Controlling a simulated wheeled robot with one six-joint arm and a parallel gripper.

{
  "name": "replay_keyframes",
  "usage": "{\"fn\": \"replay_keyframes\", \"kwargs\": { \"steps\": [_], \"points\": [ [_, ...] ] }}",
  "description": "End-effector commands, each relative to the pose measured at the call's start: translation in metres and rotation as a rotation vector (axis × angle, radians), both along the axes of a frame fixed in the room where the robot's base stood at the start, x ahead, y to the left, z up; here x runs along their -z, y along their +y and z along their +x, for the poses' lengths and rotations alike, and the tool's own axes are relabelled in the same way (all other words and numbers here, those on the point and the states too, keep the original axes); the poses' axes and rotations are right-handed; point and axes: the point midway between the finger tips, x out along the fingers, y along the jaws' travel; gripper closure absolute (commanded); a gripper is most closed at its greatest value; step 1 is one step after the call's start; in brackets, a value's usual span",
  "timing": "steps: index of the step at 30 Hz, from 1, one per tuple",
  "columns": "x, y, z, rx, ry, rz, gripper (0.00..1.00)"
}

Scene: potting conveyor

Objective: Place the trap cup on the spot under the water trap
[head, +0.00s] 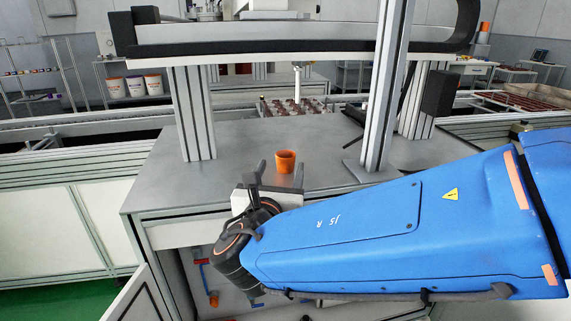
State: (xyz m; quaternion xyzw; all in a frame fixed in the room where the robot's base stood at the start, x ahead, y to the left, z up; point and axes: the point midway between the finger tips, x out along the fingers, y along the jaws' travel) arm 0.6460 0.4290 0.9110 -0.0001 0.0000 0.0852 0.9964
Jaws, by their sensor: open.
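An orange cup (286,162), which looks like the trap cup, stands upright on the grey metal table (250,140). My gripper (281,172) is at the front of the table with its fingers apart. The cup shows at or just beyond the fingertips, between the two fingers in this view. I cannot tell whether a finger touches it. Below the table top, an open cabinet shows red and blue pipe parts (205,275). I cannot make out the water trap or the spot under it for certain.
A grey upright post (385,90) stands on the table right of the cup. A thicker frame leg (190,110) stands to the left. A horizontal beam (290,48) spans above. A cabinet door (140,295) hangs open at lower left. The table left of the cup is clear.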

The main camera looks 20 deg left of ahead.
Motion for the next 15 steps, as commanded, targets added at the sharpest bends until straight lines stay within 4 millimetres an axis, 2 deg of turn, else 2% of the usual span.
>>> {"fn": "replay_keyframes", "kwargs": {
  "steps": [10, 15],
  "points": [
    [0.001, 0.006, 0.041, 0.004, 0.0, 0.0, 0.39],
    [0.001, 0.008, 0.048, 0.001, 0.0, 0.0, 0.39]
  ]
}}
